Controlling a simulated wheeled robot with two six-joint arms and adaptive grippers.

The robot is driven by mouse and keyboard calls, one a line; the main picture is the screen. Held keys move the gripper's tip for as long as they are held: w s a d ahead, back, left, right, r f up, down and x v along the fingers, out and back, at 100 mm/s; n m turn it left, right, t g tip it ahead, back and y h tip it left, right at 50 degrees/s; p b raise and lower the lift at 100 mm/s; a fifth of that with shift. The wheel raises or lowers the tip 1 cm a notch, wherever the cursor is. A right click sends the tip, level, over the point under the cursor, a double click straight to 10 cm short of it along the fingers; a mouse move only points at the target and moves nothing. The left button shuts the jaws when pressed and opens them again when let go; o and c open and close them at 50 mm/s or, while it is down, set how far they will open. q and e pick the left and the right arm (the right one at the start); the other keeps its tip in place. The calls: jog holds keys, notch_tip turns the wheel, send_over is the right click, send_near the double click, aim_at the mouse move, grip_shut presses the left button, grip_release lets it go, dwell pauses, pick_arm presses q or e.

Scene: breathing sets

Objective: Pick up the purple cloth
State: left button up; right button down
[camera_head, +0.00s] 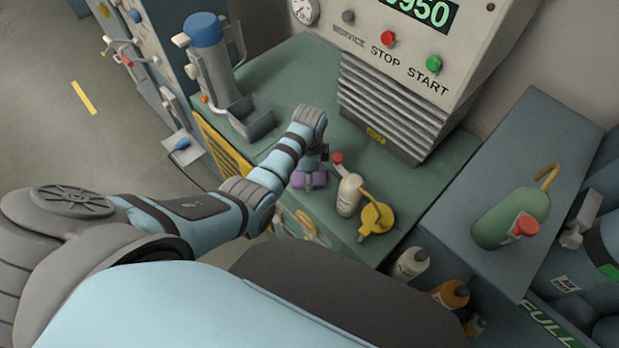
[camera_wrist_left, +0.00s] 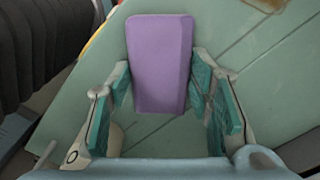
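The purple cloth (camera_wrist_left: 160,62) is a thick folded block lying on the green bench top. It fills the space between my left gripper's fingers in the left wrist view. In the head view only a small part of the cloth (camera_head: 310,180) shows, under my gripper. My left gripper (camera_wrist_left: 160,95) points down over the bench with its teal pads on either side of the cloth. Narrow gaps show between the pads and the cloth. In the head view my left gripper (camera_head: 312,168) is partly hidden by its wrist. My right gripper is out of view.
A control box (camera_head: 400,60) and a blue-capped cylinder (camera_head: 212,60) stand behind. A green tank (camera_head: 511,217) lies on the grey cabinet at right.

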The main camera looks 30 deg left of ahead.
pick_arm(q)
jog(key=c, duration=0.4)
